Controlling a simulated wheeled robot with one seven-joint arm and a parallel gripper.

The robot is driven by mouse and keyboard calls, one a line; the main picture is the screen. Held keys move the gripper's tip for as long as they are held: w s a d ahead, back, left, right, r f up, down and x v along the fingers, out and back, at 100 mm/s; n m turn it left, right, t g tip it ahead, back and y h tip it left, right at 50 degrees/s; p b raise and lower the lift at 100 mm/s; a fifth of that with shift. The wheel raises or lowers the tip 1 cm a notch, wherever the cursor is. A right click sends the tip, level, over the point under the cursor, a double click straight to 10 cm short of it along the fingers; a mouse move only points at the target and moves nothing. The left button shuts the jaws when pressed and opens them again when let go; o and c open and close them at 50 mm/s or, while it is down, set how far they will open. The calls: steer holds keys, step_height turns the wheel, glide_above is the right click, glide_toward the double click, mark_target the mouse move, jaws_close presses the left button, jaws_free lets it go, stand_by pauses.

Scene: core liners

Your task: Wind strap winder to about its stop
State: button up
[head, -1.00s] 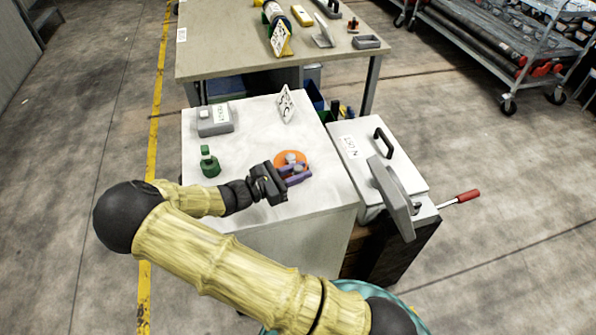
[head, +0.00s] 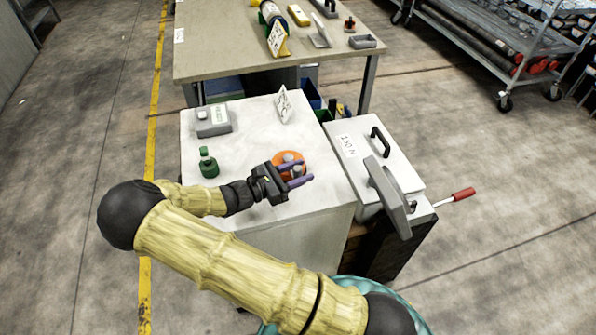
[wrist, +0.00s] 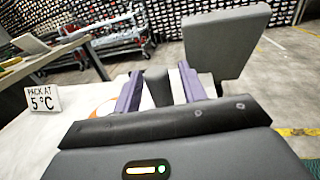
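The strap winder (head: 278,157) is an orange disc with grey knobs, lying on the white-topped bench near its right edge. My gripper (head: 305,171) reaches over it from the left. Its two purple fingers stand apart, one on each side of a grey knob (head: 296,171). In the wrist view my gripper (wrist: 158,82) shows the fingers spread, with a dark grey post (wrist: 157,88) between them. I see no firm clamp on it. A sliver of the orange disc (wrist: 104,108) shows left of the fingers; the rest is hidden.
A green knobbed piece (head: 208,163), a grey box (head: 212,120) and a sign (head: 284,104) stand on the bench. At right are a lidded box (head: 350,148), a tilted grey panel (head: 388,196) and a red-handled lever (head: 463,194). A table (head: 215,62) stands behind.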

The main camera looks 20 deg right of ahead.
steer(key=shift+a, duration=0.15)
steer(key=s+a, duration=0.1)
steer(key=a, duration=0.4)
steer(key=s+a, duration=0.1)
steer(key=a, duration=0.5)
steer(key=s+a, duration=0.1)
steer(key=a, duration=0.5)
steer(key=shift+s+b, duration=0.2)
steer(key=shift+b, duration=0.1)
steer(key=shift+d, duration=0.2)
